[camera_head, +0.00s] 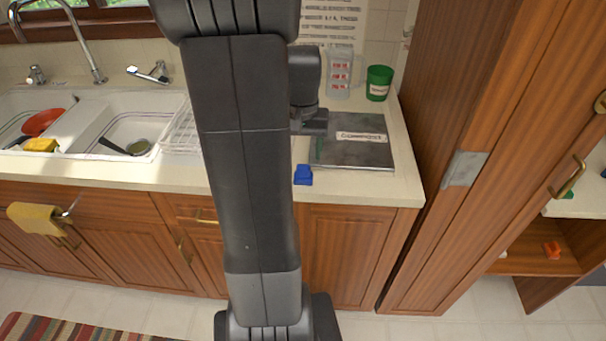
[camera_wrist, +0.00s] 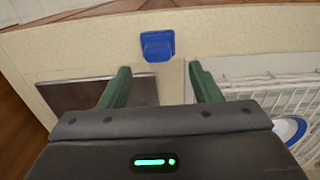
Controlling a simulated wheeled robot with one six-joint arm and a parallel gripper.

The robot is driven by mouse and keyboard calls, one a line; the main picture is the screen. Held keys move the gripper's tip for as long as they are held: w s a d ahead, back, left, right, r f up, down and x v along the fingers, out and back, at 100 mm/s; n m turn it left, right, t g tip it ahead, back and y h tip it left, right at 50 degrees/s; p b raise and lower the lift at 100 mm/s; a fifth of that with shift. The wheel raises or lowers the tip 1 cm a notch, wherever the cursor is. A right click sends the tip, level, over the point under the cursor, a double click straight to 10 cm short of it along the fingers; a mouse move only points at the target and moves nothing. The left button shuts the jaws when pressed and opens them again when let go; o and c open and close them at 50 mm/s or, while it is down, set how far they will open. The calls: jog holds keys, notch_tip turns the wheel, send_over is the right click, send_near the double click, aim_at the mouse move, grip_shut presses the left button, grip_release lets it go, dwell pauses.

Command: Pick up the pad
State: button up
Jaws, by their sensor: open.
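A small blue object (camera_head: 303,175), which may be the pad, lies at the counter's front edge. In the wrist view the blue object (camera_wrist: 157,45) shows beyond the fingertips, centred between them and apart from them. A flat dark square board (camera_head: 352,152) with a white label lies on the counter to its right; it also shows at left in the wrist view (camera_wrist: 75,96). I cannot tell for sure which is the pad. My gripper (camera_wrist: 158,70) is open, with nothing between its green fingers. In the head view my gripper (camera_head: 312,122) is over the counter, partly hidden by my arm.
A white wire rack (camera_wrist: 265,92) stands beside the right finger, partly hidden by my arm in the head view. A clear measuring cup (camera_head: 340,72) and green cup (camera_head: 378,83) stand at the back. A tall wooden cabinet (camera_head: 470,110) bounds the right. The sink (camera_head: 85,125) lies left.

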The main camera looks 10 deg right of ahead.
aim_at(303, 166)
jog(key=f, duration=0.5)
jog(key=shift+s+f, duration=0.15)
jog(key=shift+s, duration=0.2)
jog(key=c, duration=1.2)
notch_tip(303, 166, up, 10)
jog(key=shift+r, duration=0.1)
jog(key=o, duration=0.5)
jog(key=shift+c, duration=1.4)
jog(key=shift+w+p, duration=0.1)
jog(key=shift+p, duration=0.2)
